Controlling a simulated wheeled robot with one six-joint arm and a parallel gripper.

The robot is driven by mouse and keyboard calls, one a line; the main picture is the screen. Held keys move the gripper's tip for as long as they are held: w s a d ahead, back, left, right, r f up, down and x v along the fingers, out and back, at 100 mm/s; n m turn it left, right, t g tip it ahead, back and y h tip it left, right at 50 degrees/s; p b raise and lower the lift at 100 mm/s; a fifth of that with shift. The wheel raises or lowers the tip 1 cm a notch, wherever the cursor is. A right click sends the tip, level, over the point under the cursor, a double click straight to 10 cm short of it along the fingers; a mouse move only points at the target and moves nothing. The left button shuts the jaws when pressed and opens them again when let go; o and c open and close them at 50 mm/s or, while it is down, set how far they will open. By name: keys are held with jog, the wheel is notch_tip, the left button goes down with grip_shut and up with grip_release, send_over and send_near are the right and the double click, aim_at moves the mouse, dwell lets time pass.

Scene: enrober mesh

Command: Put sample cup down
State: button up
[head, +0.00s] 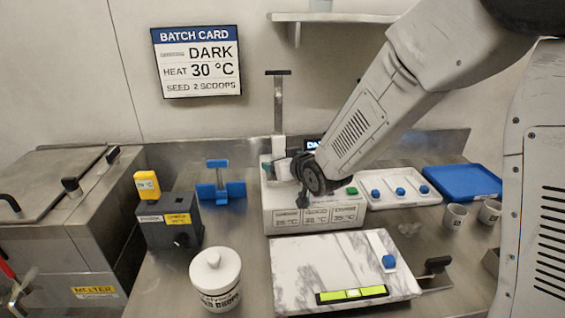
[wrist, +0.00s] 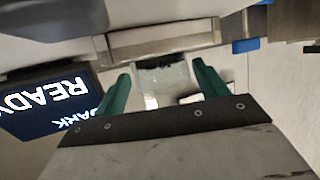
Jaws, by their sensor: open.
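My gripper (wrist: 161,78) shows two green fingers standing apart in the wrist view. A pale, cup-like thing (wrist: 165,82), probably the sample cup, is between them, with a dark patch low on its side. I cannot tell whether either finger touches it. In the head view my gripper (head: 279,170) is at the left part of the grey machine (head: 330,215) with labelled buttons, partly hidden by my wrist. Two small whitish cups (head: 455,217) stand at the right of the counter.
A marble slab (head: 300,265) lies in front of the machine. A white seed-drops jar (head: 215,280) is to its left. A white tray with blue-knobbed items (head: 430,198) and a blue tray (head: 465,183) are at the right. A lit READY display (wrist: 45,105) is close by.

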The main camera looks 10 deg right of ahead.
jog(key=shift+s+f, duration=0.2)
jog(key=shift+f, duration=0.3)
jog(key=v, duration=0.4)
jog(key=r+v, duration=0.1)
jog(key=v, duration=0.7)
jog(key=shift+w+r, duration=0.2)
jog(key=s+d+r+m+g+h, duration=0.1)
jog(key=s+d+m+g+h, duration=0.35)
jog(key=s+d, duration=0.75)
jog(key=s+d+r+g, duration=0.2)
jog(key=s+g, duration=0.5)
jog(key=s, duration=1)
jog(key=shift+d, duration=0.65)
jog(key=shift+h, duration=0.25)
